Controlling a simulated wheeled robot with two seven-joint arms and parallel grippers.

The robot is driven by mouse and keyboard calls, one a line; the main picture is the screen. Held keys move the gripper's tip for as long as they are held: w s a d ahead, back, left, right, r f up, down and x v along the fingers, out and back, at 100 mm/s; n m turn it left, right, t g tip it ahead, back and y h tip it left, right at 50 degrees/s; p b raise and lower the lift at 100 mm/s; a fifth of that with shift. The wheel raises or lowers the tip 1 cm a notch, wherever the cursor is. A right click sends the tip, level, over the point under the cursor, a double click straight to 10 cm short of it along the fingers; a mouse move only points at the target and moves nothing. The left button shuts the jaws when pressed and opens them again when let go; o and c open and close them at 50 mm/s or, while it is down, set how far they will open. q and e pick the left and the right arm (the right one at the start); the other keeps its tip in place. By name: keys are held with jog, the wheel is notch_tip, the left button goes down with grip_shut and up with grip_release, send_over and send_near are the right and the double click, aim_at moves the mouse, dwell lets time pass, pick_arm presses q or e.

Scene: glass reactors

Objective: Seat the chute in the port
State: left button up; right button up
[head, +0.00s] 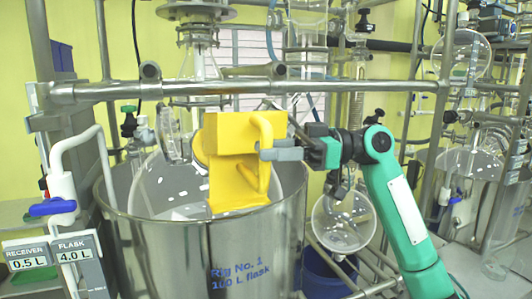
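The yellow chute (229,140) is in the middle of the head view, above the steel vessel's rim and in front of the glass flask. It has a loop handle (265,128) on its right side. My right gripper (268,154) comes in from the right, with its grey fingers at the handle; it looks shut on it. The glass flask (160,187) sits inside the steel vessel (215,255). A round neck, perhaps the port (199,148), shows partly at the chute's left edge; the chute hides the rest. I cannot tell whether they touch. My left gripper is not in view.
A horizontal steel rail (345,87) crosses just above the chute. Glass tubing and a column (200,60) stand behind it. A white pipe with a blue valve handle (53,207) is at the left.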

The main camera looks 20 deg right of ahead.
jog(key=d, duration=0.2)
jog(key=d+b, duration=0.1)
jog(key=d, duration=0.2)
jog(key=shift+s+d+b, duration=0.35)
jog(key=shift+s, duration=0.05)
dwell(0.3)
jog(key=o, duration=0.6)
jog(key=shift+c, duration=0.2)
jog(key=s+d+b, duration=0.2)
jog(key=d+b, duration=0.3)
jog(key=d, duration=0.8)
jog(key=shift+d, duration=0.35)
